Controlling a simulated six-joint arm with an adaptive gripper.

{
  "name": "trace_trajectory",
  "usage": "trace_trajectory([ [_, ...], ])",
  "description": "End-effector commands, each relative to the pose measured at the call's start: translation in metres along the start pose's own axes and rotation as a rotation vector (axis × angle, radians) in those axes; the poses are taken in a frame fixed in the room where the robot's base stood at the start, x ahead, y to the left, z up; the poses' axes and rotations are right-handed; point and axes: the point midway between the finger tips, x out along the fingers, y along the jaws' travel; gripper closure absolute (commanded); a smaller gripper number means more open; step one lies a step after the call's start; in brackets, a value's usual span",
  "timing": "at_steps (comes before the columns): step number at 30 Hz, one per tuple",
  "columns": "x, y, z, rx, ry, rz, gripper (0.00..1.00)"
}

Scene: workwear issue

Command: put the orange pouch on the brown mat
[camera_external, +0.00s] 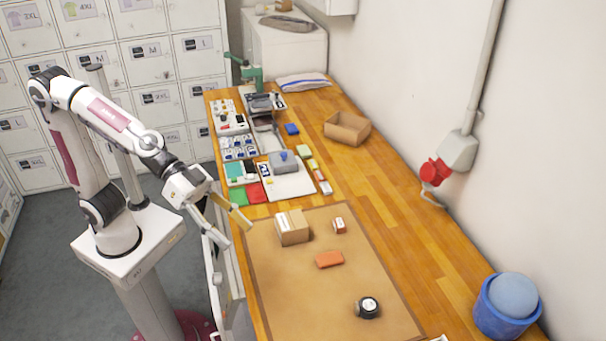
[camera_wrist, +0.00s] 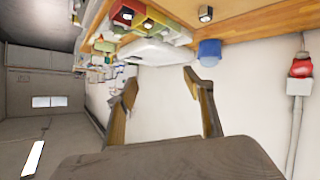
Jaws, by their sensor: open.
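The orange pouch (camera_external: 329,259) lies flat on the large brown mat (camera_external: 293,300), near its middle. A small cardboard box and a small white and orange box stand behind it on the mat. My gripper (camera_external: 237,231) is open and empty by the mat's left edge, left of the pouch and apart from it. In the wrist view my gripper (camera_wrist: 160,77) shows two spread fingers with nothing between them. I cannot make out the pouch in that view.
The cardboard box (camera_external: 293,228), the small box (camera_external: 339,225) and a black round item (camera_external: 368,307) occupy the mat. Trays and folders crowd the bench's far left. A blue bin (camera_external: 507,307) stands at the right. Bare bench (camera_external: 385,215) lies right of the mat.

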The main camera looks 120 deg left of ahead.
Motion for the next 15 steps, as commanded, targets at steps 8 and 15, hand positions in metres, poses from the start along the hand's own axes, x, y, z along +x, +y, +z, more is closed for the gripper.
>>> trace_trajectory([
  [8,-0.06,0.041,0.052,0.069,-0.124,0.113,0.48],
  [15,-0.111,0.046,0.112,0.123,-0.27,0.126,0.48],
])
